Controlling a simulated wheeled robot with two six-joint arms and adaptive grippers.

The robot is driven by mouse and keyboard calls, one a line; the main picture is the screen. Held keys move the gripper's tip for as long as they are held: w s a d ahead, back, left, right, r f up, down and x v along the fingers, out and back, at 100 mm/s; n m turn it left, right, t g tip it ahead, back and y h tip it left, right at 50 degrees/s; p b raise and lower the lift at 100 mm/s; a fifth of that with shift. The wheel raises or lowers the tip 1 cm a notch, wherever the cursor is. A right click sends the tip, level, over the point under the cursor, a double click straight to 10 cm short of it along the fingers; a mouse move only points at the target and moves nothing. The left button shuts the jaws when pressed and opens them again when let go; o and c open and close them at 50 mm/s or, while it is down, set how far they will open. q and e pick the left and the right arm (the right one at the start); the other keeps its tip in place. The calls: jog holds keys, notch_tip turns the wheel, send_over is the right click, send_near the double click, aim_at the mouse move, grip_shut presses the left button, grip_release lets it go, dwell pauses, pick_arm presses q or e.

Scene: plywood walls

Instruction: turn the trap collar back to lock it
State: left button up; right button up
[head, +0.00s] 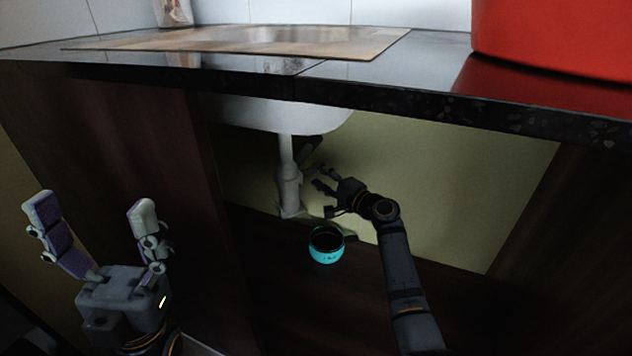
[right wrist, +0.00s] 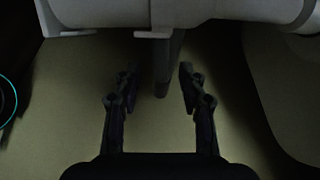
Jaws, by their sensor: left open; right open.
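The white trap (head: 289,188) hangs from the drain pipe under the sink basin. In the right wrist view its pale body (right wrist: 200,14) runs across the top, with a rim that may be the collar. A dark grey bar (right wrist: 168,65) extends down from there between my fingers; I cannot tell whether it belongs to the collar. My right gripper (head: 326,186) is open just right of the trap; its fingers (right wrist: 156,88) stand on either side of the bar, with gaps. My left gripper (head: 92,210) is open and empty at the left, in front of the cabinet.
A cyan bowl (head: 326,254) stands on the dark cabinet floor below the trap. The dark countertop (head: 420,88) and sink basin (head: 240,113) overhang the space. A red object (head: 560,35) stands on the counter. The right of the cabinet is clear.

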jog(key=shift+x, duration=0.95)
grip_shut()
